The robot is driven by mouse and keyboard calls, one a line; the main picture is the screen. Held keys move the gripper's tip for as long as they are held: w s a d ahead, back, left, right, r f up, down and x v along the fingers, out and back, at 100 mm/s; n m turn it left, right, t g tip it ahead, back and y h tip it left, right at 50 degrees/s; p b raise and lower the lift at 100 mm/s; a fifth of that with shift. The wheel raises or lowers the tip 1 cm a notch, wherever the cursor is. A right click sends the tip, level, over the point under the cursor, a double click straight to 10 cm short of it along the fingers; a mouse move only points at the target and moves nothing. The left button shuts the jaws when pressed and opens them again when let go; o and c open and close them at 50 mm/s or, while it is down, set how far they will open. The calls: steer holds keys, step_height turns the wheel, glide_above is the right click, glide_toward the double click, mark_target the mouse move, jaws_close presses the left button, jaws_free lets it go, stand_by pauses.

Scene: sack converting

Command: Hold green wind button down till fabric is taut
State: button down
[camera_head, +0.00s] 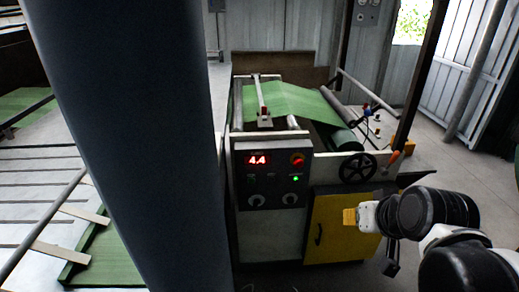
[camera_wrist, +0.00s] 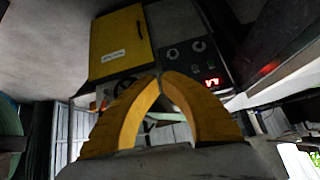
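The control panel (camera_head: 271,175) on the machine front has a red lit display (camera_head: 257,160), a red knob (camera_head: 297,159), two dials and a small green lit spot (camera_head: 295,179). I cannot tell if that spot is the wind button. Green fabric (camera_head: 285,100) lies over the machine top and curves down towards a dark green roll (camera_head: 345,141); its tautness is unclear. My gripper (camera_head: 350,217) has yellow fingers and is right of and below the panel, apart from it in the picture. In the wrist view its fingertips (camera_wrist: 160,77) meet, with nothing visible between them. The panel (camera_wrist: 185,50) appears upside down there.
A black handwheel (camera_head: 357,168) and an orange-handled part (camera_head: 394,157) are to the panel's right. Grey floor (camera_head: 465,170) is open at the right. A slatted table (camera_head: 40,190) is at the left.

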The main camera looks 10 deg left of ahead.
mark_target(251, 181)
steer(key=w+a+f+n+y, duration=0.2)
steer(key=w+a+f, duration=0.1)
steer(key=w+a, duration=0.55)
steer(key=w+a+f+n+y, duration=0.15)
steer(key=w+a+f, duration=0.25)
steer(key=w+a, duration=0.4)
steer(key=w+a+f+n+t+y, duration=0.1)
steer(key=w+a+f+y, duration=0.2)
steer(key=a+f, duration=0.9)
step_height(251, 181, down, 4)
steer(key=shift+w+a+r+y, duration=0.1)
steer(key=shift+w+a+y, duration=0.2)
steer(key=shift+w, duration=0.85)
steer(key=shift+w+d+n, duration=0.1)
steer(key=shift+n, duration=0.15)
steer(key=shift+w+a, duration=0.35)
steer(key=shift+w, duration=1.05)
steer(key=shift+w+a, duration=0.4)
steer(key=shift+w, duration=0.95)
steer(key=shift+w+a, duration=0.35)
steer(key=shift+w, duration=1.05)
